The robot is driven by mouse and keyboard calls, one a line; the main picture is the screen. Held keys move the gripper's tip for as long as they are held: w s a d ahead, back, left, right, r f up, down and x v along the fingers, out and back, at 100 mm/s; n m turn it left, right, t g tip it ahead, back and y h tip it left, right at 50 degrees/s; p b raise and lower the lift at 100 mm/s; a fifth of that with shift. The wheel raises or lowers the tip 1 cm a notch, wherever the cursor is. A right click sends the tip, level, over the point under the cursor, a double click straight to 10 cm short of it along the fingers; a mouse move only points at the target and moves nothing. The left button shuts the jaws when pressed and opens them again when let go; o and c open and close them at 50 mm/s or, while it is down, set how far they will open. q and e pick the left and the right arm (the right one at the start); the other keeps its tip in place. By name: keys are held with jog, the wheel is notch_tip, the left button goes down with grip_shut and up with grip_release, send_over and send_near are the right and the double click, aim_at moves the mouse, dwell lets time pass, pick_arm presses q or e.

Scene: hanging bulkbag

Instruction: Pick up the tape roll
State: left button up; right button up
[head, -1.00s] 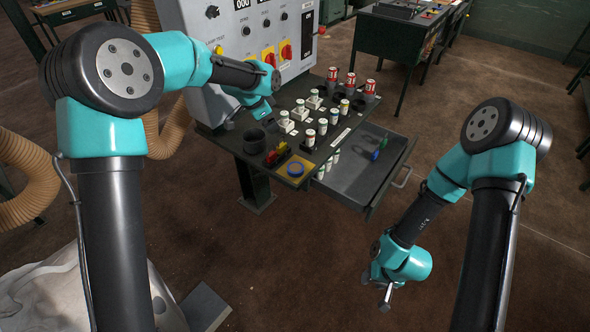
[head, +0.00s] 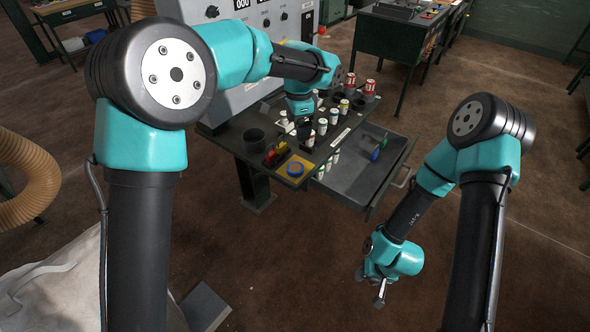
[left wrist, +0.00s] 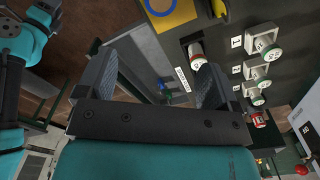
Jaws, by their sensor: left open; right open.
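The tape roll (head: 295,168) is a blue ring lying on a yellow square pad at the near corner of the dark workbench. It also shows at the top edge of the left wrist view (left wrist: 160,6). My left gripper (head: 303,128) is over the rows of bottles, above and beyond the roll. Its two fingers show apart in the left wrist view (left wrist: 150,65), with a white bottle (left wrist: 196,54) near the right finger; I cannot tell their distance. My right gripper (head: 369,286) hangs open and empty over the floor, right of the bench.
An open grey drawer (head: 350,178) holds several bottles and small blue and green items. A dark cup (head: 254,141) and a red and yellow item (head: 274,155) are left of the roll. A grey control cabinet (head: 235,100) stands behind.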

pick_arm(q)
send_over(298, 167)
notch_tip(298, 167, down, 11)
jog(key=shift+a+f, duration=0.1)
dwell(0.4)
jog(key=shift+f, duration=2.65)
jog(key=c, duration=1)
jog(key=shift+r, duration=0.1)
